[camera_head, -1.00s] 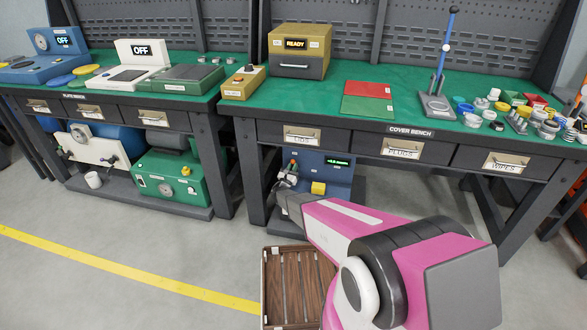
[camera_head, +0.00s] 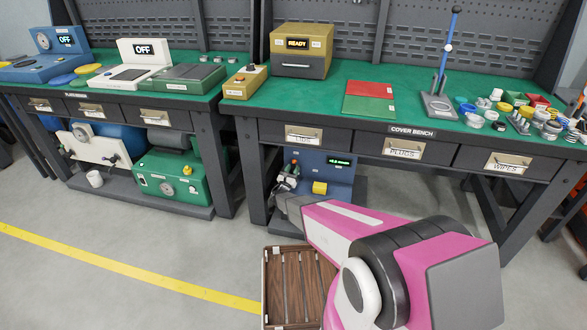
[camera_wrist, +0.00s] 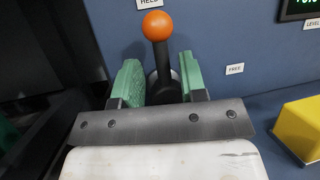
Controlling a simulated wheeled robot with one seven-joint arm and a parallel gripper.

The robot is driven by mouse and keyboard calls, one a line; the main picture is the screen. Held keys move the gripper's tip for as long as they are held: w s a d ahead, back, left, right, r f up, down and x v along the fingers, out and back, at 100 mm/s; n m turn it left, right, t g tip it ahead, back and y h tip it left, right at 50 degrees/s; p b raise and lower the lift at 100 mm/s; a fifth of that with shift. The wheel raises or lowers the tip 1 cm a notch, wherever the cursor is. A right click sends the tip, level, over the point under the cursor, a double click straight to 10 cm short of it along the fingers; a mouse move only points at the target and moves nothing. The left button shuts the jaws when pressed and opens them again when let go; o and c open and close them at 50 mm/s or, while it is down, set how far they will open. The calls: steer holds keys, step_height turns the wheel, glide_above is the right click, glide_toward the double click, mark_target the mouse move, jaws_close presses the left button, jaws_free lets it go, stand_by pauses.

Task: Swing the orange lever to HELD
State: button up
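The lever, with an orange ball knob (camera_wrist: 157,25) on a black shaft (camera_wrist: 162,62), stands out from a blue panel (camera_wrist: 215,35) in the wrist view. It points up, with the knob just below the HELD label (camera_wrist: 149,3). The FREE label (camera_wrist: 235,69) is to its right. My gripper (camera_wrist: 160,72) is open, its green-padded fingers apart on either side of the lower shaft; a gap shows beside the shaft. The knob is beyond the fingertips. In the head view my gripper (camera_head: 288,184) is small at the blue panel (camera_head: 325,168) under the cover bench, and contact is unclear.
A yellow block (camera_wrist: 302,125) is right of my gripper on the unit. A green-lit display (camera_wrist: 299,9) is at upper right. The bench's drawers (camera_head: 303,136) hang above the unit, and a dark leg (camera_head: 250,172) stands to the left. A wooden crate (camera_head: 268,290) is on the floor.

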steer(key=v, duration=0.3)
steer(key=shift+s+a+f, duration=0.1)
steer(key=shift+s+a, duration=0.1)
steer(key=shift+s, duration=0.15)
steer(key=s+a, duration=0.5)
steer(key=s, duration=0.5)
steer(key=shift+a, duration=0.2)
